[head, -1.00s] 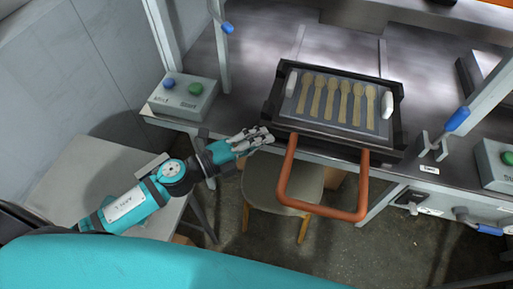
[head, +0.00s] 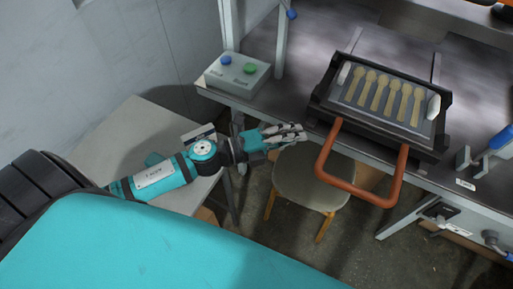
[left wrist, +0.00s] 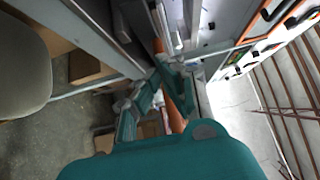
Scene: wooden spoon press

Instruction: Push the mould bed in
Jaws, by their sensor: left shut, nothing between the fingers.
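The mould bed (head: 334,99) is a dark-framed tray at the bench's front edge, holding a row of several pale wooden spoons (head: 387,97). Its orange U-shaped handle (head: 359,192) sticks out past the bench edge. My left gripper (head: 303,132) is shut and empty, just left of the handle's left leg, with a small gap in the head view. In the left wrist view, my left gripper's fingers (left wrist: 160,88) are close together in front of an orange bar (left wrist: 175,118), apparently the handle; contact cannot be told. My right gripper is not in view.
A stool (head: 313,183) stands beneath the handle. A grey side table (head: 125,140) lies under my left arm. A blue-handled lever (head: 500,137) is right of the bed.

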